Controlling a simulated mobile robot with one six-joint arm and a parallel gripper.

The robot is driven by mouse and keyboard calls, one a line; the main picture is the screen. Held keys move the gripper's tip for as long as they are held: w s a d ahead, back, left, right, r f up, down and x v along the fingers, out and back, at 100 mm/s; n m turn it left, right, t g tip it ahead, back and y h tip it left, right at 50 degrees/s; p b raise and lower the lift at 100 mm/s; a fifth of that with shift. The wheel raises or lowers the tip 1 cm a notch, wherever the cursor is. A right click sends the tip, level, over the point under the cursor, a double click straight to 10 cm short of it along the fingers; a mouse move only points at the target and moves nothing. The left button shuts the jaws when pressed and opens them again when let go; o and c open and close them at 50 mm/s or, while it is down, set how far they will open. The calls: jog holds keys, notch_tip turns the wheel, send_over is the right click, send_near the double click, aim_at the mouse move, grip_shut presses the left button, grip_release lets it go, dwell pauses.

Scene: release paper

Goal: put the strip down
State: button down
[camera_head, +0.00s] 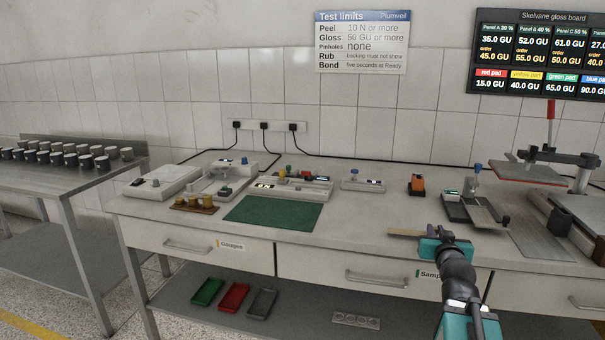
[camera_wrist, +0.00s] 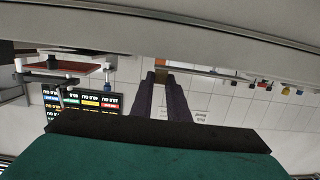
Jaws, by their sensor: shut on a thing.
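A thin tan strip (camera_head: 402,232) sticks out to the left from my gripper (camera_head: 424,236) in the head view, near the front edge of the bench (camera_head: 365,225). My gripper is shut on it. From this angle I cannot tell whether the strip touches the bench top or hangs just above it. In the wrist view, which is upside down, the two dark fingers (camera_wrist: 164,88) are close together, and a small brownish bit of the strip (camera_wrist: 160,75) shows between their tips.
A green mat (camera_head: 273,214) lies left of the strip, with several bench instruments behind. A press with a red handle (camera_head: 551,110) is at right. Bare bench top lies between mat and strip.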

aim_at(381, 239)
jog(key=w+a+n+y, duration=0.1)
jog(key=a, duration=0.4)
jog(key=w+a+n+y, duration=0.1)
jog(key=a, duration=0.4)
jog(key=w+a+y, duration=0.1)
jog(key=a+y, duration=0.1)
jog(key=a, duration=0.3)
jog(key=shift+w+a+f+n, duration=0.1)
jog(key=shift+a+f+n, duration=0.05)
jog(key=shift+n, duration=0.25)
